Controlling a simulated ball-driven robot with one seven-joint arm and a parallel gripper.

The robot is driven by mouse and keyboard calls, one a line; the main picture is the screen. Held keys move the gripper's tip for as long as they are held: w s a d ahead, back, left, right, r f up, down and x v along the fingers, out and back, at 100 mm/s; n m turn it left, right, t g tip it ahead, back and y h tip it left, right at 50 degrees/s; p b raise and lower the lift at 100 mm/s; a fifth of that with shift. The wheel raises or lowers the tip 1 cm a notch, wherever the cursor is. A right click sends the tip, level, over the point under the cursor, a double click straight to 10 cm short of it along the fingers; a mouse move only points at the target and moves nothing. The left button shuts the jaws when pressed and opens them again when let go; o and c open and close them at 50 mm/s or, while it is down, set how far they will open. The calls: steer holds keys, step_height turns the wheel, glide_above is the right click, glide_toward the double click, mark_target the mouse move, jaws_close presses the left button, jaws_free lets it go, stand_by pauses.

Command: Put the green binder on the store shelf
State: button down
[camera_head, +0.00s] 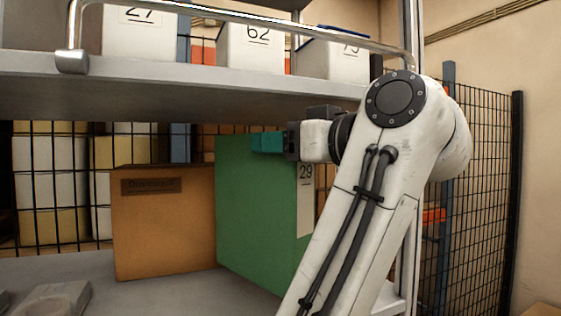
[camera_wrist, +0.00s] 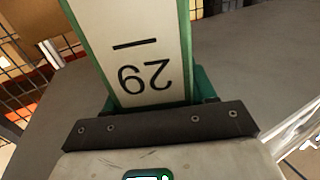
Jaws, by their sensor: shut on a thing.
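The green binder (camera_head: 250,205) stands upright on the lower grey shelf (camera_head: 60,268), its white spine label marked 29 facing right. In the wrist view the binder's spine (camera_wrist: 140,60) lies between my gripper's fingers, and the number appears upside down. My gripper (camera_head: 268,142) is shut on the binder near its upper right part; one teal finger shows against its green side. I cannot tell whether the binder's base touches the shelf, since its lower right is behind my arm.
An orange-brown box file (camera_head: 165,225) stands directly left of the binder. An upper shelf (camera_head: 200,85) with a metal rail (camera_head: 250,20) holds white numbered boxes above. A black wire mesh (camera_head: 485,190) is at the right. Bare shelf lies at front left, beside a small grey block (camera_head: 50,300).

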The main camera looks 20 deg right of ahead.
mark_target(308, 165)
steer(key=shift+f+p, duration=0.45)
steer(key=shift+f, duration=1.3)
steer(key=shift+f, duration=0.1)
steer(key=shift+c, duration=1.8)
jaws_free()
steer(key=b+v, duration=0.1)
steer(key=v, duration=0.7)
steer(key=shift+s+d, duration=0.3)
steer(key=shift+d, duration=0.05)
steer(key=shift+p+v, duration=0.3)
steer(key=shift+v, duration=1.3)
steer(key=shift+a, duration=0.15)
